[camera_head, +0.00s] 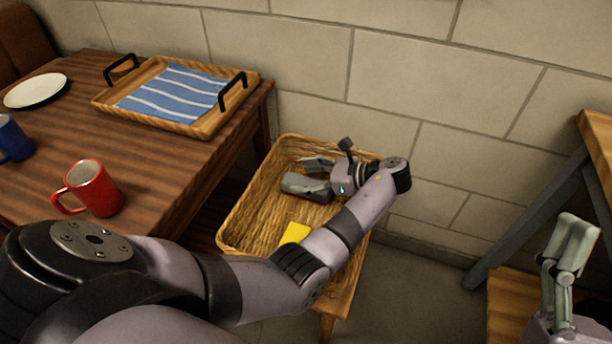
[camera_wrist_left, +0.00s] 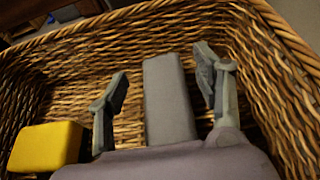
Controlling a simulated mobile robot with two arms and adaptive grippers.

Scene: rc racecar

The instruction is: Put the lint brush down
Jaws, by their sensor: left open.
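My left gripper (camera_head: 312,175) reaches into a wicker basket (camera_head: 242,213) and is open. In the left wrist view, a grey block-like thing, seemingly the lint brush (camera_wrist_left: 168,98), lies between the open fingers (camera_wrist_left: 160,90) against the woven basket (camera_wrist_left: 75,48). A gap shows between it and the left finger; the right finger is close beside it, and I cannot tell if they touch. Its lower end is hidden by my gripper. In the head view I cannot separate it clearly from the fingers. My right gripper (camera_head: 571,245) is at the right edge, away from the basket.
A yellow block (camera_head: 295,233) lies in the basket, also in the left wrist view (camera_wrist_left: 45,147). The wooden table (camera_head: 150,165) at left holds a tray with a blue striped cloth (camera_head: 172,93), a red mug (camera_head: 92,188), a blue mug (camera_head: 14,138) and a plate (camera_head: 36,91). A wall stands behind.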

